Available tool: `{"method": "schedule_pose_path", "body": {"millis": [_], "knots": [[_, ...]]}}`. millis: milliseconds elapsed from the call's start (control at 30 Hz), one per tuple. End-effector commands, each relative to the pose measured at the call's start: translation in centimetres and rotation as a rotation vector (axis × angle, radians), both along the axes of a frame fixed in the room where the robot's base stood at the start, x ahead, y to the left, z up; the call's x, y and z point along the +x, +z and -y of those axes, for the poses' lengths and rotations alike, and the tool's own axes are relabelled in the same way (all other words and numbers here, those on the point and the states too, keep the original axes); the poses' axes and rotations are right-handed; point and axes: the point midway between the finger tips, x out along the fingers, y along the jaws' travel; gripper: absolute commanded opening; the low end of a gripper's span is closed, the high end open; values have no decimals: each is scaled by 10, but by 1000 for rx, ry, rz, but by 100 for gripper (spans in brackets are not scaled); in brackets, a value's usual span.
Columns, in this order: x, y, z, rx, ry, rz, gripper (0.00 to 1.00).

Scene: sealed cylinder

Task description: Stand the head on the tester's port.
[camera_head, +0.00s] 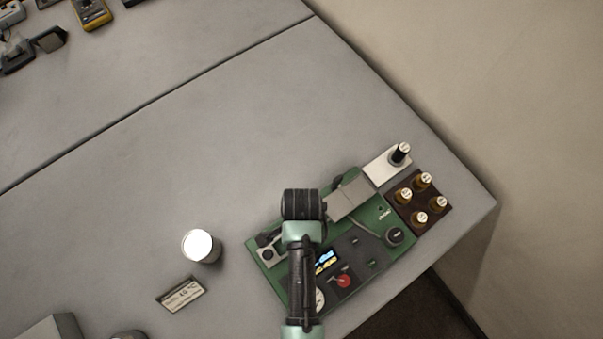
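The green tester (377,262) lies near the table's right front edge, with a small lit display, a red knob and dark round fittings on its panel. I cannot tell for sure which fitting is the port. A black upright piece with a pale top (401,153), possibly the head, stands on a white plate beyond the tester. My arm reaches in from the bottom over the tester's left part and hides some of it. The end of my arm, with my gripper (304,204), is above the tester's far left side. Its fingers cannot be made out.
A dark brown block (433,218) with several brass, white-topped pieces sits right of the tester. A bright-topped white cylinder (201,246) and a small label plate (181,294) are to the left. Instruments lie at the far left. The middle of the grey table (200,130) is clear.

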Motion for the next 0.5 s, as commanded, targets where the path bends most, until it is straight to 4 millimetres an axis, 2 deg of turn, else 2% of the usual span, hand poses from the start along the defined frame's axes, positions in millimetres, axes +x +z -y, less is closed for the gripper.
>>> {"method": "schedule_pose_path", "body": {"millis": [367,400,500], "knots": [[0,-5,0,0,0,0,0],[0,-4,0,0,0,0,46],[0,-4,0,0,0,0,64]]}}
